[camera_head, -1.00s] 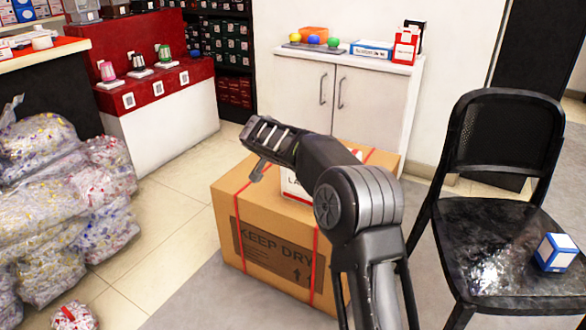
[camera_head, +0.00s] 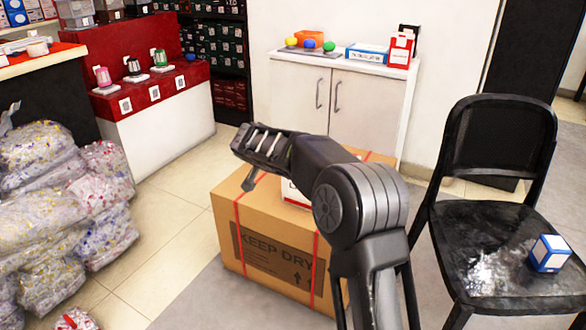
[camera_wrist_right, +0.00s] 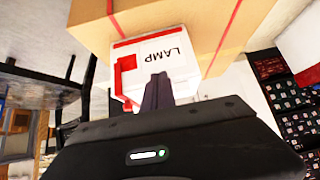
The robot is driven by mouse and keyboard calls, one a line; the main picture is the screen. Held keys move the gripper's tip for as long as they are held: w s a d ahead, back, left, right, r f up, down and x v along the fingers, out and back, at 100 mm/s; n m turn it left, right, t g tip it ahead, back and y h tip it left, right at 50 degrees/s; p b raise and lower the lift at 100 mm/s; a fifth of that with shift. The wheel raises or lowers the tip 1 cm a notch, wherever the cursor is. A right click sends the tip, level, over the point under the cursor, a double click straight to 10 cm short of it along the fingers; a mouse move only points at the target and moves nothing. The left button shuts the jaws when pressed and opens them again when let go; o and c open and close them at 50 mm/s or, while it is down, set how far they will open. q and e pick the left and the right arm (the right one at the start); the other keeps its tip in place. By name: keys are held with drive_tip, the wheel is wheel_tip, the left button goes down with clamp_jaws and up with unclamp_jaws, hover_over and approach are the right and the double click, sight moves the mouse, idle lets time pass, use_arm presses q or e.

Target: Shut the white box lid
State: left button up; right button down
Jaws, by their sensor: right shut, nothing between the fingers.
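The white box (camera_head: 293,194) with red parts stands on top of a large cardboard box (camera_head: 262,252), mostly hidden behind my right arm in the head view. In the right wrist view the white box (camera_wrist_right: 186,62) shows the word LAMP and a red patch on one side. I cannot tell how far its lid is open. My right gripper (camera_head: 249,176) is above the left part of the cardboard box. In the right wrist view its shut, empty fingers (camera_wrist_right: 157,90) overlap the white box; I cannot tell whether they touch it. My left gripper is not in view.
A black chair (camera_head: 497,140) with a small blue and white box (camera_head: 549,253) on its seat stands at right. A white cabinet (camera_head: 365,105) is behind the cardboard box. Filled plastic bags (camera_head: 50,220) are piled at left. Tiled floor (camera_head: 165,215) lies clear between.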

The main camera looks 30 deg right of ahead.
drive_tip(key=s+a+f, duration=0.1)
drive_tip(key=s+a, duration=0.1)
drive_tip(key=a, duration=0.3)
drive_tip(key=shift+s+f, duration=0.3)
drive_tip(key=shift+a, duration=0.1)
